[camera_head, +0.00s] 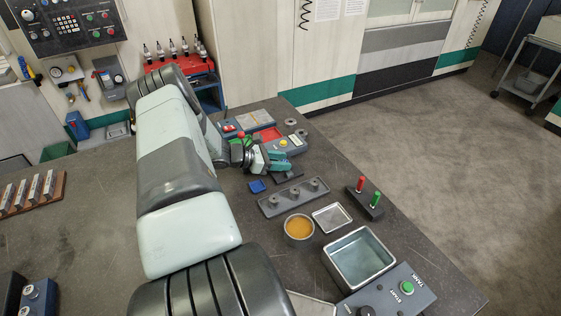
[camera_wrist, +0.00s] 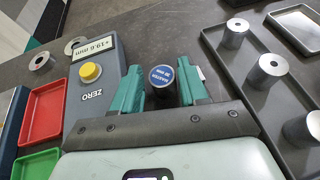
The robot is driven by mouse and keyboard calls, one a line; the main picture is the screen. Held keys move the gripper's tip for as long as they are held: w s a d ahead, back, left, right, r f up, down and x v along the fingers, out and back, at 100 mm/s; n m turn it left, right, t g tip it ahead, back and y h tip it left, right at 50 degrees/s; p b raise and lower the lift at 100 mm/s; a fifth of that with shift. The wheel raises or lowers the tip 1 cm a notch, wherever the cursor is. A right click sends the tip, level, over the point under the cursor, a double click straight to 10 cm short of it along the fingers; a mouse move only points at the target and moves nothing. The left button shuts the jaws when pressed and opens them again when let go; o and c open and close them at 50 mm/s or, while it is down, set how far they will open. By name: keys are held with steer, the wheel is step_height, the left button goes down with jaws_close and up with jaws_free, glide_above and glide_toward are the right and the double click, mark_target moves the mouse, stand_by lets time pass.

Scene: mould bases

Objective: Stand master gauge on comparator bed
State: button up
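The master gauge (camera_wrist: 162,77) is a short upright cylinder with a blue top marked "MASTER 30 mm". In the wrist view it is between the teal fingers of my gripper (camera_wrist: 162,88), which appear shut on its sides. My gripper (camera_head: 281,160) hides the gauge in the head view. The comparator (camera_wrist: 98,90) is a grey unit left of the fingers, with a "+19.6 mm" display (camera_wrist: 95,47) and a yellow ZERO button (camera_wrist: 90,72); it also shows in the head view (camera_head: 288,148). Its bed is not clearly seen, nor whether the gauge touches anything below.
A grey tray (camera_head: 268,208) with several metal cylinders lies right of the gripper in the wrist view. Red (camera_wrist: 42,112) and green (camera_wrist: 35,164) bins lie left.

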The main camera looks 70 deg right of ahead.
steer(key=shift+o, duration=0.7)
steer(key=shift+s+a+f, duration=0.15)
steer(key=shift+f, duration=0.05)
steer(key=shift+s+a+f, duration=0.1)
steer(key=shift+a, duration=0.05)
